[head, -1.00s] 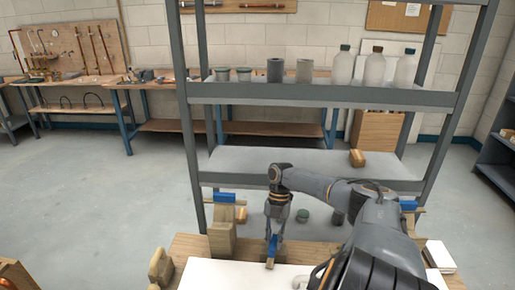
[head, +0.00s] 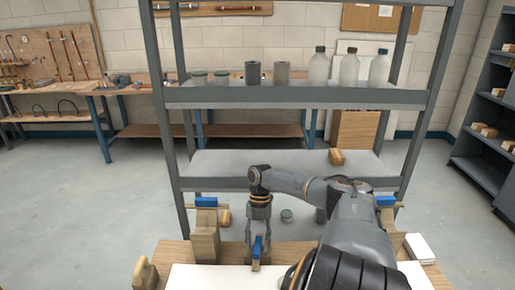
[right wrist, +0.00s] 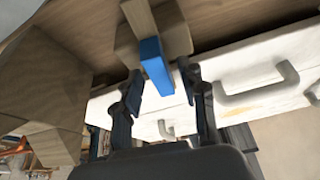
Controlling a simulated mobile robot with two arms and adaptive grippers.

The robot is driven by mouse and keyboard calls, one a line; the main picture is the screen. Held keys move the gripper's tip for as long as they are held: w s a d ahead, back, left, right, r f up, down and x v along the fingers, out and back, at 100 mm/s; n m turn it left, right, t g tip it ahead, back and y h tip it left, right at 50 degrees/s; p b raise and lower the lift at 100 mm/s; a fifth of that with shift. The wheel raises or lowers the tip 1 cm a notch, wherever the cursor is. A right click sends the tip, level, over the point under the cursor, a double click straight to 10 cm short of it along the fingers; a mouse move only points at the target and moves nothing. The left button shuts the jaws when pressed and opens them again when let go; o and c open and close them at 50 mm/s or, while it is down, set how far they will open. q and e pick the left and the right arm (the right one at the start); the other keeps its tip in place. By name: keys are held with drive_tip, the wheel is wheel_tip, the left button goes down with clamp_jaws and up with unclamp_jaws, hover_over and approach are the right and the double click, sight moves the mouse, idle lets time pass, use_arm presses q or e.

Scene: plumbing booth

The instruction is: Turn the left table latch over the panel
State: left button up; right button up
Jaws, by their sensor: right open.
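A small latch with a blue grip (head: 257,246) on a wooden piece stands at the back edge of the white panel (head: 205,279) on the table. My right gripper (head: 258,236) points down at this latch, with its fingers on either side. In the right wrist view, the blue grip (right wrist: 155,66) lies between the open fingertips (right wrist: 161,84), with no clear contact. The white panel (right wrist: 245,65) with grey handles lies beyond. Whether the latch overlaps the panel's edge I cannot tell. My left gripper is not in view.
Wooden posts with blue-topped pieces stand left (head: 206,240) and right (head: 385,201) at the table's back. A grey shelf rack (head: 300,97) with bottles and jars rises behind. A wooden block (head: 145,275) sits at the left, and a white box (head: 419,248) at the right.

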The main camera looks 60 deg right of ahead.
drive_tip(key=v, duration=1.2)
idle(0.3)
